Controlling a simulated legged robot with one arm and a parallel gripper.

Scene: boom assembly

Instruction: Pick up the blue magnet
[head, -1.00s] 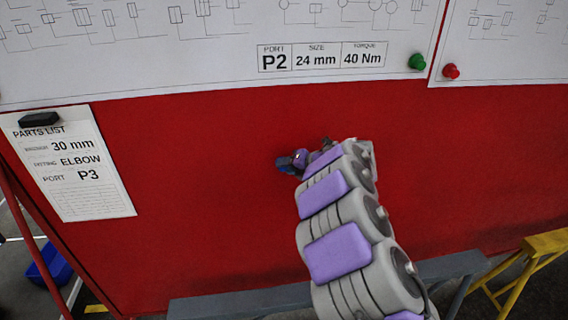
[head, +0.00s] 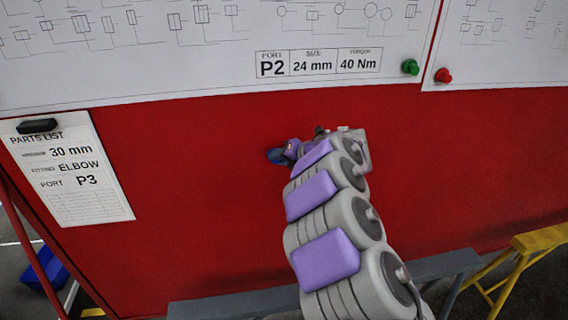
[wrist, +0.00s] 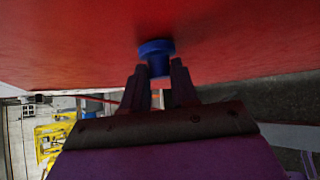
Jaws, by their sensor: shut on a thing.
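The blue magnet (wrist: 156,50) is a short round piece with a wider head, at the red panel in the wrist view. Whether it still touches the panel I cannot tell. My gripper (wrist: 159,75) has its two purple fingers on either side of the magnet's narrower stem, shut on it. In the head view the magnet (head: 276,155) is a small blue shape at the left end of my gripper (head: 290,152), partly hidden by it, in front of the red panel.
The red panel (head: 200,210) carries white drawing sheets (head: 150,70) along its top. A green magnet (head: 410,67) and a red magnet (head: 444,75) hold sheets. A black magnet (head: 37,126) holds the parts list (head: 80,190). A yellow trestle (head: 520,262) stands at right.

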